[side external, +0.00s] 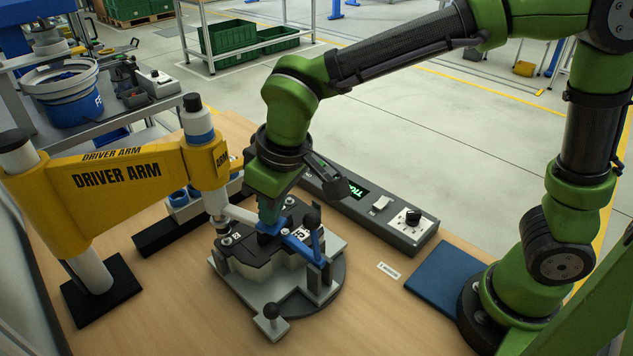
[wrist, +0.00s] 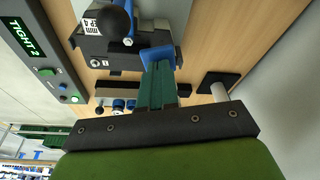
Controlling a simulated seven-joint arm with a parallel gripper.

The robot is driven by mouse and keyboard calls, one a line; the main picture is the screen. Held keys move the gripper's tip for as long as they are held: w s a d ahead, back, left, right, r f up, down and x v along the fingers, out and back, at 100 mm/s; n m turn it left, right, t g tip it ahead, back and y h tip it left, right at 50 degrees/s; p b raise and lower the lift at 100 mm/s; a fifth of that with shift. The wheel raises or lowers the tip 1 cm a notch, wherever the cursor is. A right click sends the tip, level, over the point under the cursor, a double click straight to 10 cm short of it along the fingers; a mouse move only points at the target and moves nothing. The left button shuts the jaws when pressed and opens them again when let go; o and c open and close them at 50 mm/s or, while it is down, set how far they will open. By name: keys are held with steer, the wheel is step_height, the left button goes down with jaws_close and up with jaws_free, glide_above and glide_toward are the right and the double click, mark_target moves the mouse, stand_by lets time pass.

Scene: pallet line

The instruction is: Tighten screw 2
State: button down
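The yellow driver arm (side external: 117,178) reaches over the work from the left. Its spindle (side external: 221,222) points down at the left end of the dark workpiece (side external: 250,250), close to the label 2 (side external: 236,236). Whether its bit touches a screw is too small to tell. A pale bar (side external: 238,213) runs from the spindle to a blue grip (side external: 270,228), also seen in the wrist view (wrist: 160,56). My gripper (side external: 268,215) points down with its fingers close together on this grip. The fingers partly hide the grip and the middle of the workpiece. In the wrist view the display (wrist: 23,38) reads "TIGHT 2".
A blue clamp lever with a black knob (side external: 312,216) stands at the workpiece's right, near my gripper. The grey control box (side external: 400,232) lies behind. A blue mat (side external: 447,278) lies at right. The wooden bench front is clear beyond the fixture's round base.

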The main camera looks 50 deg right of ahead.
steer(key=shift+w+a+v, duration=0.1)
steer(key=shift+w+v, duration=0.15)
steer(key=shift+v, duration=0.8)
steer(key=shift+w+a+v, duration=0.1)
steer(key=shift+w+v, duration=0.1)
steer(key=shift+v, duration=0.85)
steer(key=shift+w+v, duration=0.25)
steer(key=shift+v, duration=0.8)
steer(key=shift+r, duration=0.2)
steer(key=shift+a+f, duration=0.1)
steer(key=shift+a, duration=0.05)
steer(key=s+d+m+t, duration=0.2)
steer(key=s+d, duration=0.3)
steer(key=d, duration=0.4)
steer(key=s+d+m+t+y, duration=0.1)
steer(key=s+d+m, duration=0.4)
steer(key=d, duration=0.5)
steer(key=shift+s+d+f+m+t, duration=0.25)
steer(key=shift+s+m+t, duration=0.05)
steer(key=shift+t, duration=0.5)
steer(key=c, duration=1.8)
jaws_free()
